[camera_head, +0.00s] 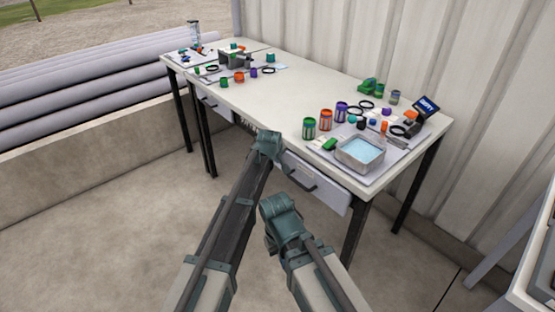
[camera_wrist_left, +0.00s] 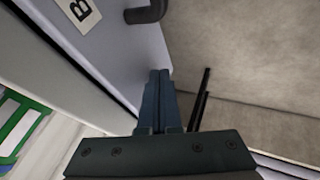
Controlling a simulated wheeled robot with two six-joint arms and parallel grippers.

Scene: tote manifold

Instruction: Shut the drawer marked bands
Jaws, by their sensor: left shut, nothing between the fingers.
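Another drawer (camera_head: 209,102) is at the left. Dark table legs (camera_head: 356,232) stand below. The floor in front is clear.

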